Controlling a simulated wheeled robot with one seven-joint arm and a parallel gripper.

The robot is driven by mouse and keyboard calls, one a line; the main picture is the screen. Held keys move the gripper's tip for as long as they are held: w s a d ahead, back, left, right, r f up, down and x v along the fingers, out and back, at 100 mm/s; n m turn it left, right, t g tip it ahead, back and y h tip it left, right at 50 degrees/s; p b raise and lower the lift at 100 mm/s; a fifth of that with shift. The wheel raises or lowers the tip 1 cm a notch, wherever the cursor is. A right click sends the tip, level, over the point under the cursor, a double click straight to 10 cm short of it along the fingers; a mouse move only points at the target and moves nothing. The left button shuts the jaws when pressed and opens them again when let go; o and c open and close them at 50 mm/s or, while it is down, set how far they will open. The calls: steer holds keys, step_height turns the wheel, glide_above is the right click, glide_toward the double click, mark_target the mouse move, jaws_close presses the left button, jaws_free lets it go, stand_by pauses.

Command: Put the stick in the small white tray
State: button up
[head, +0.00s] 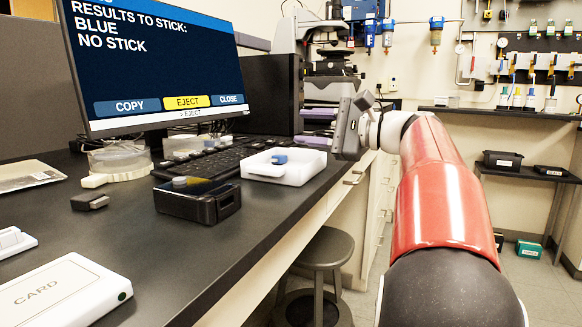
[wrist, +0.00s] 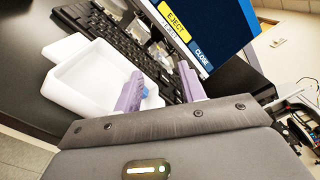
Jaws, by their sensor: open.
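The small white tray (head: 262,172) stands on the dark bench near its front edge; in the wrist view it is at the left (wrist: 68,88). A small blue piece (head: 280,159), apparently the stick, lies in the tray; in the wrist view it is partly hidden behind a finger (wrist: 146,92). In the wrist view the fingers (wrist: 160,72) point toward the keyboard and monitor.
A monitor (head: 150,60) reads "RESULTS TO STICK: BLUE, NO STICK", with EJECT highlighted. A keyboard (head: 222,158) lies behind the tray. A black box (head: 198,204), a small dark block (head: 90,201) and a white CARD box (head: 65,292) are on the bench. A stool (head: 327,248) stands below.

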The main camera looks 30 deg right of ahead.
steer(key=shift+d, duration=0.1)
steer(key=v, duration=0.7)
steer(key=shift+s+d, duration=0.2)
steer(key=shift+s, duration=0.15)
